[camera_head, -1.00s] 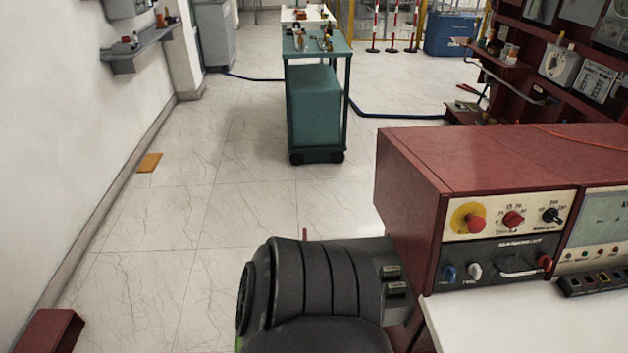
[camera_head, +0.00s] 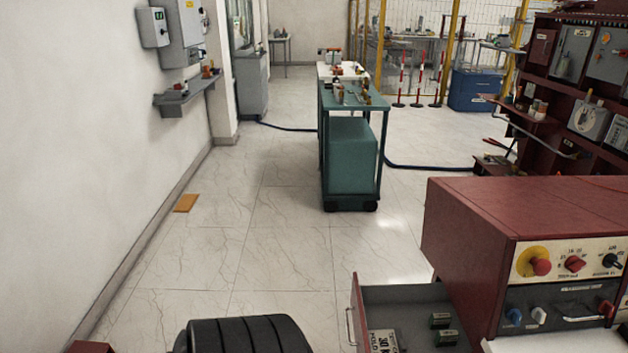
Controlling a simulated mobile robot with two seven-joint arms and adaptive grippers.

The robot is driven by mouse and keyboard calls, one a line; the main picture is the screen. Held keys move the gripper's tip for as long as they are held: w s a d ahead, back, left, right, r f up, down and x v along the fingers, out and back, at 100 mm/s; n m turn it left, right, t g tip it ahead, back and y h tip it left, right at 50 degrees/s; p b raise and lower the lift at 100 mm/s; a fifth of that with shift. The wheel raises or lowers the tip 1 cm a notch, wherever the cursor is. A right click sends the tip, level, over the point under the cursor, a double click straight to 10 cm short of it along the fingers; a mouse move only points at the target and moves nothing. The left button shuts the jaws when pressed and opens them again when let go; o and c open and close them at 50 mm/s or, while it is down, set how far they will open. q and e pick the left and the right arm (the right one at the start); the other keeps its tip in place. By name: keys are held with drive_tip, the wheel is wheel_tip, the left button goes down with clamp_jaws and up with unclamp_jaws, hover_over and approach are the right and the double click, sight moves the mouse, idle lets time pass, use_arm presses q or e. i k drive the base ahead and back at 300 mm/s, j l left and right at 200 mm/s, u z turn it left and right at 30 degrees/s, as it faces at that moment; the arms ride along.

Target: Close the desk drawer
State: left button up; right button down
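The desk drawer (camera_head: 408,293) is open in the camera_head view, low and right of the middle. It sticks out to the left from the red desk unit (camera_head: 473,240). Its red front edge faces left and carries a thin metal handle (camera_head: 350,327). Small dark parts (camera_head: 443,337) and a printed label or card (camera_head: 382,342) lie inside it. The bottom edge of the picture cuts off its near part. Neither of my grippers shows in this view. A dark ribbed form at the bottom, left of the drawer, shows no fingers.
A green cart (camera_head: 350,160) with small items on top stands ahead on the tiled floor. An orange piece (camera_head: 187,203) lies by the left wall. A blue cable (camera_head: 428,168) runs on the floor. The floor left of the drawer is mostly clear.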

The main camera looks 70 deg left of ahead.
sight(410, 308)
drive_tip(key=u, duration=1.75)
